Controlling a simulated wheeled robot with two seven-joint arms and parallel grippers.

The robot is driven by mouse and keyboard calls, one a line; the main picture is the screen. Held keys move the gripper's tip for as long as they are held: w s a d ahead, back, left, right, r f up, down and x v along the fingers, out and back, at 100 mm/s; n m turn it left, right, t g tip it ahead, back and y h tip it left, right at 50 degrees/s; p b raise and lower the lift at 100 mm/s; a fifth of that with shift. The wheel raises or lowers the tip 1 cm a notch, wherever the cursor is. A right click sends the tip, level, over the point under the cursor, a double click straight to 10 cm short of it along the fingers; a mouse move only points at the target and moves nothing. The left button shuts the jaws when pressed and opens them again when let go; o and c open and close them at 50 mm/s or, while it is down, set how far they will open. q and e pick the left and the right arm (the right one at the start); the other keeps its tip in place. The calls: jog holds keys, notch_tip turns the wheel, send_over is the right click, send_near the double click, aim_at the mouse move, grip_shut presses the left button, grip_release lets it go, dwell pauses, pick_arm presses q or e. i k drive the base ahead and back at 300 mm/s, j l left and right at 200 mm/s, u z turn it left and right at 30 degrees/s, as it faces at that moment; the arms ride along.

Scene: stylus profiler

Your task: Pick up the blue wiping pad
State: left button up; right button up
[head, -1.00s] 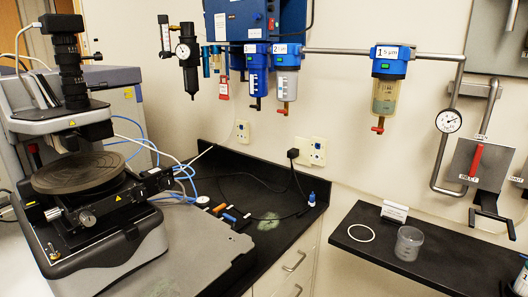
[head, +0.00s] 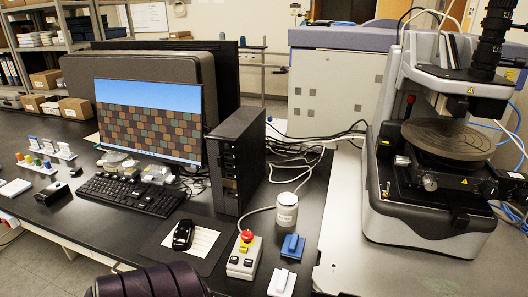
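A blue block-like item (head: 292,246), which looks like the blue wiping pad, lies on the black bench right of the middle. It is just left of the grey slab under the stylus profiler (head: 440,150). A similar white item (head: 282,282) lies in front of it, partly cut off by the bottom edge. Neither of my grippers shows in the head view.
A control box with a red button (head: 244,255) stands left of the blue item, and a pale canister (head: 287,211) behind it. A mouse (head: 183,234), keyboard (head: 132,194), monitor (head: 150,120) and black computer tower (head: 236,160) are further left. A dark ribbed chair back (head: 150,283) is in front.

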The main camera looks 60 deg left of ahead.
aim_at(293, 246)
jog(key=u, duration=1.55)
